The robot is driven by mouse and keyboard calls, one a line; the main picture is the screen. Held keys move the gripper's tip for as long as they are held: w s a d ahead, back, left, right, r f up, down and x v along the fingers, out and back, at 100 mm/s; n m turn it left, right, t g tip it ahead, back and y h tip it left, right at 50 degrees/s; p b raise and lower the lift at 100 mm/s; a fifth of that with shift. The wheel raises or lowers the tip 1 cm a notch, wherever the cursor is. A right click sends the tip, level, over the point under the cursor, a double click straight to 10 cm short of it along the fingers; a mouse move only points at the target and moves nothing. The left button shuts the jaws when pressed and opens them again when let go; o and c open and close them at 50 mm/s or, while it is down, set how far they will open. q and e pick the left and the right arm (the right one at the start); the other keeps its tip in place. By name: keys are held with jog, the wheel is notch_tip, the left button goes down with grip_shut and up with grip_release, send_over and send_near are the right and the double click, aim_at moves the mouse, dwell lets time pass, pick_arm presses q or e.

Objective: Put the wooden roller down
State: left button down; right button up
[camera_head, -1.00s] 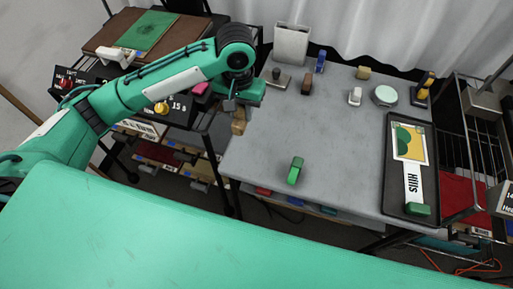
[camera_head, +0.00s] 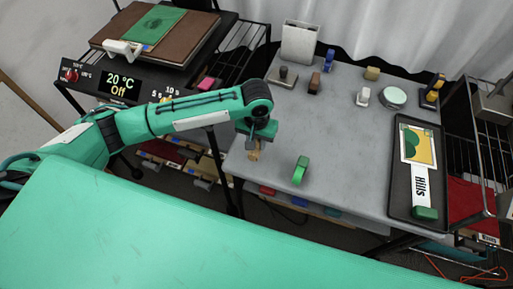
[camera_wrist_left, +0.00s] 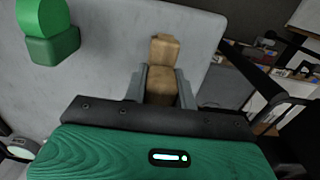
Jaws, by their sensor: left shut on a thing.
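The wooden roller (camera_head: 254,150) is in my left gripper (camera_head: 256,141), at the left edge of the grey table (camera_head: 330,150). In the left wrist view, the light-brown roller (camera_wrist_left: 162,82) sits between the two grey fingers of the left gripper (camera_wrist_left: 161,86), which is shut on it. The roller's lower end is over or on the table's left part; I cannot tell whether it touches. My right gripper is not in view.
A green roller-like tool (camera_head: 300,170) stands close to the right of my left gripper; it also shows in the left wrist view (camera_wrist_left: 46,30). A black tray (camera_head: 399,200) holds a picture at the right. Small tools stand along the back. The table's middle is clear.

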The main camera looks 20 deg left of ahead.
aim_at(257, 150)
pick_arm(q)
jog(key=shift+f, duration=2.25)
jog(key=c, duration=1.1)
grip_release()
jog(key=shift+f, duration=0.1)
notch_tip(257, 150, up, 12)
jog(key=shift+r+b, duration=0.15)
jog(key=shift+b, duration=0.2)
